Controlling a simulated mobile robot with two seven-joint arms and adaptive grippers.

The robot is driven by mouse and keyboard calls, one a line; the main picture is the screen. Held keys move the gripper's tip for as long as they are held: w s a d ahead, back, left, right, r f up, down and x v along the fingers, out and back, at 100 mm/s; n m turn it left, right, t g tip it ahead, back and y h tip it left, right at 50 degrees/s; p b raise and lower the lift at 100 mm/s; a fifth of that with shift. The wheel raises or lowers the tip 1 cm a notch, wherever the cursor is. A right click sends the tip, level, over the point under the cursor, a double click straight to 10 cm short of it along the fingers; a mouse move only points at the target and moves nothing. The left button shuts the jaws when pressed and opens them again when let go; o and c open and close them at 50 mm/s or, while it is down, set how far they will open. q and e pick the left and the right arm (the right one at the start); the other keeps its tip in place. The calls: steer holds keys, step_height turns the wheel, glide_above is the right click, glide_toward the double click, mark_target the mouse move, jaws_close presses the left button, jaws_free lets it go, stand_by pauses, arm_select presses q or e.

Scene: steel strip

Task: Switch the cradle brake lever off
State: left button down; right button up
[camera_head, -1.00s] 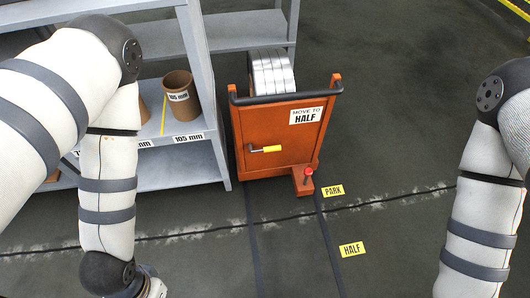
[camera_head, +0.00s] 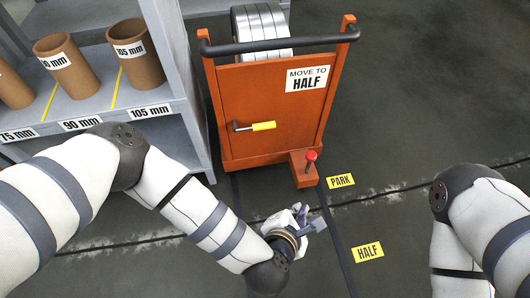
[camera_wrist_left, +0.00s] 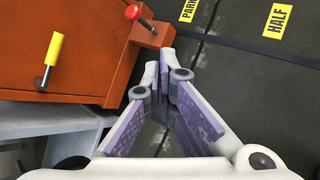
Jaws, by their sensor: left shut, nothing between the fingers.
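The orange cradle (camera_head: 240,95) stands on the floor, with a lever on its front panel. The lever has a yellow grip (camera_head: 263,126) and points sideways to the right; the lever also shows in the left wrist view (camera_wrist_left: 53,48). A red knob (camera_head: 311,156) stands on a small orange block at the cradle's lower right. My left gripper (camera_head: 318,222) is shut and empty, below and in front of the cradle, apart from the lever. In the left wrist view my left gripper's fingertips (camera_wrist_left: 160,65) meet near the orange block. My right gripper is out of view.
A grey shelf (camera_head: 150,115) with brown tubes (camera_head: 68,62) stands left of the cradle. Yellow floor labels PARK (camera_head: 341,181) and HALF (camera_head: 367,251) lie beside dark floor tracks. A steel coil (camera_head: 262,28) sits on the cradle. The floor at right is open.

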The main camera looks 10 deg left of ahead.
mark_target(254, 128)
arm_select(q)
steer(key=w+a+f+n+t+y+b, duration=0.1)
steer(key=w+a+f+n+y+b, duration=0.15)
steer(key=w+f+n+b, duration=0.4)
steer(key=w+a+f+n+y+b, duration=0.15)
steer(key=w+a+n, duration=0.25)
steer(key=w, duration=0.5)
steer(key=w+a+f+n+t+y+b, duration=0.1)
steer(key=w+a+f+n+y+b, duration=0.3)
steer(key=w, duration=0.4)
step_height(254, 128, up, 6)
steer(key=h, duration=0.1)
steer(key=shift+d+n+p, duration=0.2)
steer(key=shift+n+p, duration=0.15)
steer(key=shift+p, duration=0.05)
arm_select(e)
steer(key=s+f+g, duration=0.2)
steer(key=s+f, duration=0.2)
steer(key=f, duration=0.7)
arm_select(q)
steer(key=shift+w+r, duration=0.15)
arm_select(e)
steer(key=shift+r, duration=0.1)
arm_select(q)
steer(key=shift+r+t+p, duration=0.2)
steer(key=shift+t+p, duration=0.1)
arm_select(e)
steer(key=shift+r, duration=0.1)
